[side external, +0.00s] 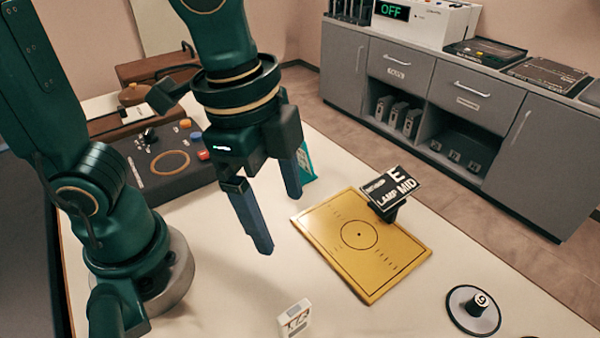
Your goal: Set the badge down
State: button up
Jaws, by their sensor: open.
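My gripper (277,222) is open above the white table, left of the yellow plate, with nothing visible between its two blue fingers. No object is clearly marked as the badge. A small teal card-like piece (307,163) shows just behind the right finger, partly hidden by it; I cannot tell whether they touch. A small white tag (295,318) with brownish marks stands near the front edge, apart from the gripper. The yellow plate (335,255) lies flat, with a printed circle and centre dot.
A black sign block (392,192) reading "E LAMP MID" stands on the plate's far right corner. A round base with a numbered knob (476,308) is at the front right. A dark control box (170,165) is behind the gripper at left. Grey cabinets (345,65) stand beyond the table.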

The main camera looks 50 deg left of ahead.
jog(key=a+n+t+y, duration=0.1)
jog(key=a+n+t, duration=0.2)
jog(key=a+n, duration=0.7)
jog(key=shift+s+r+n+t, duration=0.25)
jog(key=shift+n+t, duration=0.15)
jog(key=shift+n, duration=0.5)
